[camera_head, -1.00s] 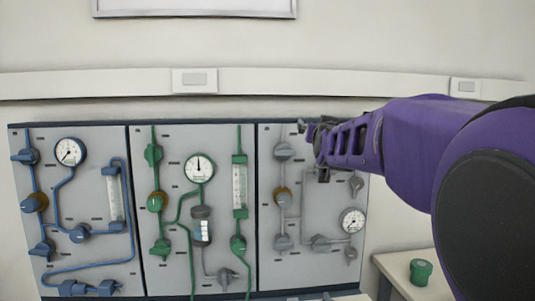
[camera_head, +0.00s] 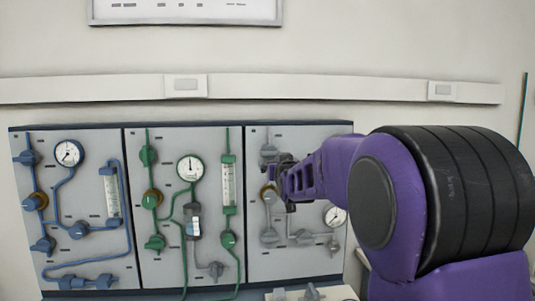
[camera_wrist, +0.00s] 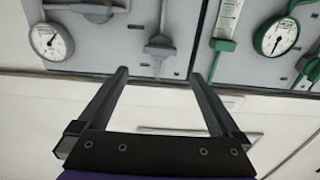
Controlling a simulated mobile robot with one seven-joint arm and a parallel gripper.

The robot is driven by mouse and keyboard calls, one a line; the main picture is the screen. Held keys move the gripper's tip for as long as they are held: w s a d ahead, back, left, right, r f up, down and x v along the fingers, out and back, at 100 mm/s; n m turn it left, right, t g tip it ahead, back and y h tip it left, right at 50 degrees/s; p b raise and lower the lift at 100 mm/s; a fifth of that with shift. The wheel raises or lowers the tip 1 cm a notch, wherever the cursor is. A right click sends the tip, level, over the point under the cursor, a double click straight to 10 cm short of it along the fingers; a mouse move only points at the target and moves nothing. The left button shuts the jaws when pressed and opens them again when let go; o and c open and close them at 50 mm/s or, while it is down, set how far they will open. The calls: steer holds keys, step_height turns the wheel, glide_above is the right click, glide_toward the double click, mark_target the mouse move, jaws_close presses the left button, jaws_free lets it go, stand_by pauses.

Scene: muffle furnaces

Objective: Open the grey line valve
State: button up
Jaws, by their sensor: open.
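The grey line panel (camera_head: 310,262) is the right one of three wall panels. It carries several grey valves. The upper grey valve (camera_head: 268,154) is just above and left of my gripper (camera_head: 274,182). Another grey valve (camera_head: 269,237) is lower on the same line. In the wrist view, whose picture is upside down, my gripper (camera_wrist: 159,74) is open and empty, its fingers pointing to the panel. A grey valve (camera_wrist: 159,46) shows beyond and between the fingertips, with no visible contact. My arm hides part of the grey panel's right side in the head view.
A grey-line gauge (camera_head: 335,216) is below my arm. The green panel (camera_head: 160,272) and blue panel (camera_head: 105,262) are to the left. Grey fittings (camera_head: 311,292) show at the bottom edge.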

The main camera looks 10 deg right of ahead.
mark_target(271, 153)
steer(key=w+p, duration=0.2)
steer(key=w, duration=0.9)
steer(key=shift+w, duration=0.4)
steer(key=shift+c, duration=0.3)
steer(key=c, duration=1.1)
